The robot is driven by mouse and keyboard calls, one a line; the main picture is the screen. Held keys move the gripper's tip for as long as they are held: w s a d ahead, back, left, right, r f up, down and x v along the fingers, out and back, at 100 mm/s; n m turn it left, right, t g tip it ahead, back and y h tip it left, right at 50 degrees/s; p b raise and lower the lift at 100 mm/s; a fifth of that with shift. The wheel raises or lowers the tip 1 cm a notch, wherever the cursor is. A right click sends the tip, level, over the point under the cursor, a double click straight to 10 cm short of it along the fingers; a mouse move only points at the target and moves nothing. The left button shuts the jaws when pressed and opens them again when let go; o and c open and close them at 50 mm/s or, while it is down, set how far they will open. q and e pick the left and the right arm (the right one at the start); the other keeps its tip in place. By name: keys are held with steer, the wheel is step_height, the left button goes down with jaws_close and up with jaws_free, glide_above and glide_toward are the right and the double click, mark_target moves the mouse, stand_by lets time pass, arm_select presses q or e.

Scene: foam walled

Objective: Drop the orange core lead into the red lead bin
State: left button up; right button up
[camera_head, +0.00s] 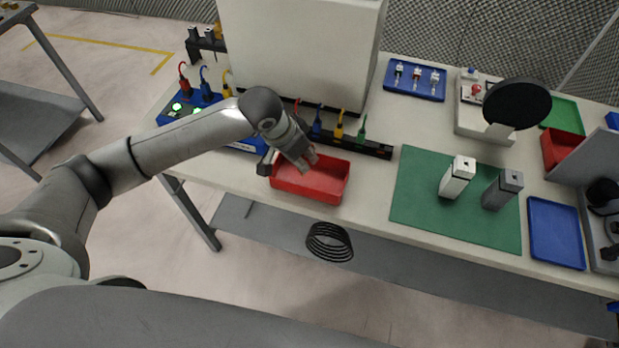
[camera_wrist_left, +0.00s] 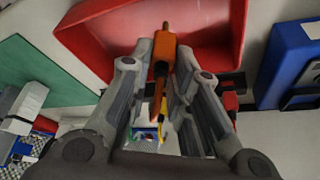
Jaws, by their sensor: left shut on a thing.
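My left gripper (camera_head: 308,163) is over the red bin (camera_head: 312,190) near the table's front edge. In the left wrist view the gripper (camera_wrist_left: 163,58) is shut on the orange lead (camera_wrist_left: 165,48). The lead's orange end sticks out beyond the fingertips, in front of the red bin (camera_wrist_left: 95,43). The lower part of the lead is partly hidden between the fingers. In the head view the lead cannot be made out clearly. My right gripper is not in view.
Behind the bin, a black rack (camera_head: 373,149) holds several coloured leads, below a large pale box (camera_head: 300,50). A blue unit with plugged leads (camera_head: 186,108) is to the left. A green mat (camera_head: 420,190) with two blocks lies to the right. A black coil (camera_head: 330,242) shows below the table edge.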

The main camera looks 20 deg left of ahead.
arm_select(q)
steer(key=o, duration=1)
steer(key=shift+c, duration=0.2)
steer(key=shift+r, duration=0.1)
steer(key=v, duration=1.1)
steer(key=shift+r, duration=0.4)
steer(key=shift+s+a, duration=0.1)
